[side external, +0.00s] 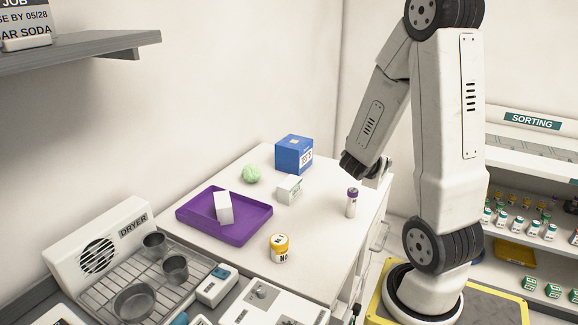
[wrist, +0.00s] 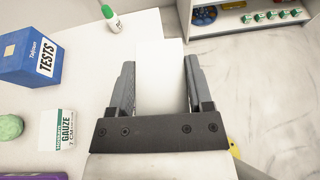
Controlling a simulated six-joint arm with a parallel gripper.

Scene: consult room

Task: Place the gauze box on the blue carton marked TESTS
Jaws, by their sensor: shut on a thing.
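The gauze box (side external: 289,188) is a small white box with a green band, standing on the white table in front of the blue carton. Its GAUZE label shows in the wrist view (wrist: 62,130). The blue carton (side external: 294,153) marked TESTS stands at the table's back; it also shows at the upper left in the wrist view (wrist: 30,62). Its top is bare. My gripper (wrist: 160,85) is shut on a plain white box-like thing (wrist: 160,72), not the box labelled GAUZE. In the side view my gripper is right of the carton, and its fingers are mostly hidden.
A green ball (side external: 252,174) lies left of the gauze box. A purple tray (side external: 256,233) holds a white box (side external: 223,207). A purple-capped vial (side external: 352,203) and a yellow-capped jar (side external: 279,248) stand nearer the front. A green-capped bottle (wrist: 113,20) stands beyond my fingers.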

